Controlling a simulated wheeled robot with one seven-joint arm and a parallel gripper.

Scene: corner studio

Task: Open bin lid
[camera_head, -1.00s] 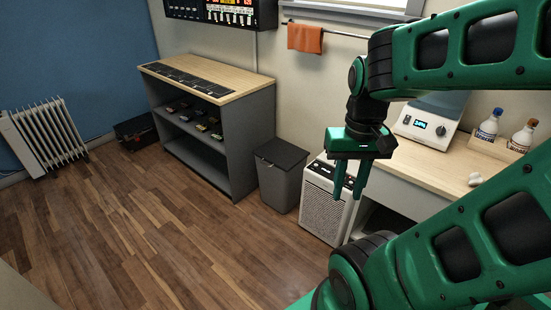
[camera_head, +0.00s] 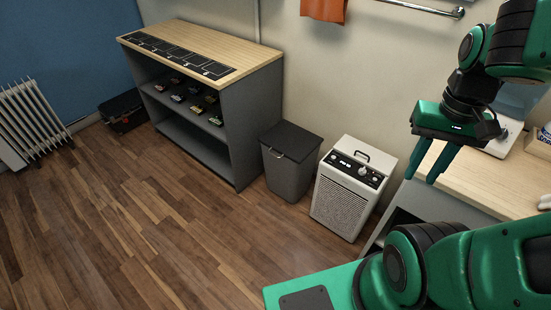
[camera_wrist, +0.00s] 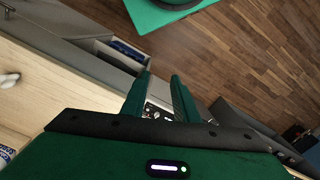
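The bin (camera_head: 286,174) is a grey box standing on the floor, with a dark lid (camera_head: 292,141) that lies shut on top. It stands between the shelf unit and a white appliance in the head view. My gripper (camera_head: 425,168) hangs to the right of the bin and well above the floor, near the table edge. Its two green fingers point down and are parted with nothing between them. In the wrist view the fingers (camera_wrist: 158,92) are also apart. I cannot make out the bin clearly in the wrist view.
A white appliance (camera_head: 346,196) with knobs stands right of the bin. A wood-topped shelf unit (camera_head: 245,120) stands to the left. A table (camera_head: 480,180) is on the right. A white radiator (camera_head: 30,122) is at far left. The wooden floor (camera_head: 170,235) in front is clear.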

